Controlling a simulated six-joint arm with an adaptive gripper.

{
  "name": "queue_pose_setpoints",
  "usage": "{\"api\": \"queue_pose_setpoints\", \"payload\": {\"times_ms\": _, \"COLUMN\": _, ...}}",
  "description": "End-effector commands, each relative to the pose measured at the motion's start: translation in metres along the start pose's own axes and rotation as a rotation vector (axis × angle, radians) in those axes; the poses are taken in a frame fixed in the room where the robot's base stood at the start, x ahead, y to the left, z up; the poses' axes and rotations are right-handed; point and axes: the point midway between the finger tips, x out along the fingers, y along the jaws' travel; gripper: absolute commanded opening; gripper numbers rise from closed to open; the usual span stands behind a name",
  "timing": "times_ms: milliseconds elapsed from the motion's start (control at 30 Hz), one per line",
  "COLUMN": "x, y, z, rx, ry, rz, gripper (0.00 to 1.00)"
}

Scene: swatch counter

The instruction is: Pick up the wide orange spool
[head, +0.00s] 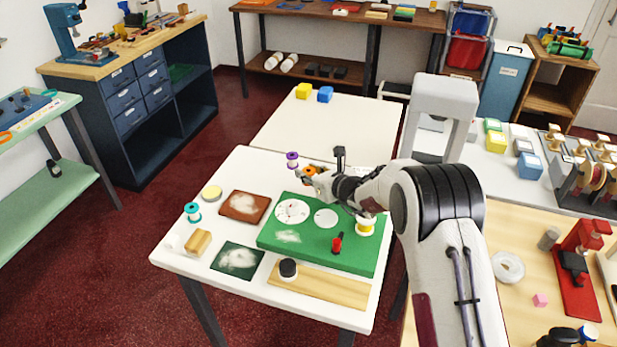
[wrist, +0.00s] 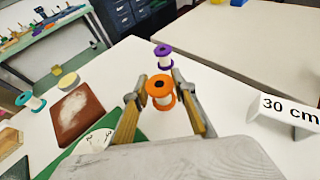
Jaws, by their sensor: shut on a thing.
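The wide orange spool (wrist: 161,93) has orange flanges and a pale core. It is between the two fingers of my gripper (wrist: 164,108), which is shut on it. In the head view the orange spool (head: 309,171) shows at the tip of my gripper (head: 311,175), near the back edge of the white table. Whether it touches the table cannot be told. A purple spool (wrist: 163,52) stands just beyond it, apart from the fingers; it also shows in the head view (head: 292,159). A teal spool (head: 193,212) stands at the left of the table.
A green board (head: 345,258) with white discs lies below my arm. A yellow spool (head: 365,226) and a red-handled item (head: 337,243) are on it. A brown pad (head: 244,206) lies to its left. A "30 cm" sign (wrist: 290,110) stands right of my gripper.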

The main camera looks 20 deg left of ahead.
Motion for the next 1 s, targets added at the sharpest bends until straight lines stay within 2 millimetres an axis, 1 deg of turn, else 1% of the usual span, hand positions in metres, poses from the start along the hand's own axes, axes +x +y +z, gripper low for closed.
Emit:
{"api": "queue_pose_setpoints", "payload": {"times_ms": 33, "x": -0.003, "y": 0.000, "z": 0.007, "rx": -0.001, "ry": -0.002, "rz": -0.001, "gripper": 0.11}}
{"api": "queue_pose_setpoints", "payload": {"times_ms": 300, "x": -0.018, "y": 0.000, "z": 0.044, "rx": -0.001, "ry": -0.003, "rz": 0.000, "gripper": 0.11}}
{"api": "queue_pose_setpoints", "payload": {"times_ms": 500, "x": -0.026, "y": 0.000, "z": 0.064, "rx": -0.001, "ry": -0.002, "rz": -0.001, "gripper": 0.11}}
{"api": "queue_pose_setpoints", "payload": {"times_ms": 700, "x": -0.029, "y": 0.000, "z": 0.071, "rx": 0.000, "ry": -0.001, "rz": 0.000, "gripper": 0.11}}
{"api": "queue_pose_setpoints", "payload": {"times_ms": 1000, "x": -0.029, "y": 0.000, "z": 0.072, "rx": 0.000, "ry": -0.001, "rz": 0.000, "gripper": 0.11}}
